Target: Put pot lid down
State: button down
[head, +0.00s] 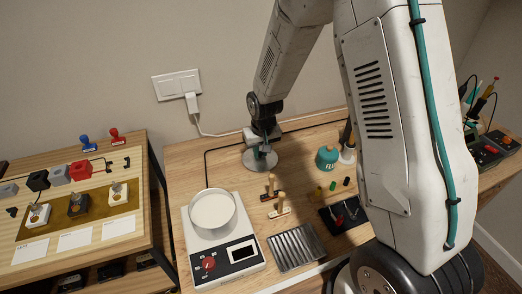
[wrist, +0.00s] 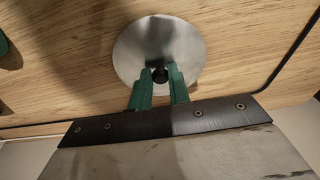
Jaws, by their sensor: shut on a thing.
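The pot lid (wrist: 135,50) is a round silver metal disc with a small black knob. My gripper (wrist: 160,78) has its green fingers shut on the knob, as the wrist view shows from above. In the head view the lid (head: 256,163) is under my gripper (head: 262,150), low over or on the wooden table near its back edge. I cannot tell if its rim touches the wood. The white pot (head: 212,210) is open on a white hot plate (head: 228,262) with a red knob, to the left and nearer.
A black cable (head: 206,160) runs beside the lid. A ribbed metal tray (head: 297,248) is beside the hot plate. Bare wood (head: 195,165) shows left of the lid.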

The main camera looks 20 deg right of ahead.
aim_at(263, 162)
jog(key=c, duration=1.3)
grip_release()
jog(key=s+d+r, duration=0.1)
jog(key=s+r, duration=0.4)
jog(key=r, duration=0.5)
jog(key=s+r, duration=0.4)
jog(key=r, duration=0.7)
jog(key=shift+g, duration=0.3)
jog(key=s+r, duration=0.2)
jog(key=s, duration=0.6)
jog(key=s+d+r, duration=0.1)
jog(key=s+r, duration=0.2)
jog(key=s, duration=0.5)
jog(key=s+d+r, duration=0.1)
jog(key=s+r, duration=0.2)
jog(key=s, duration=0.5)
jog(key=shift+d, duration=0.1)
jog(key=shift+w, duration=0.1)
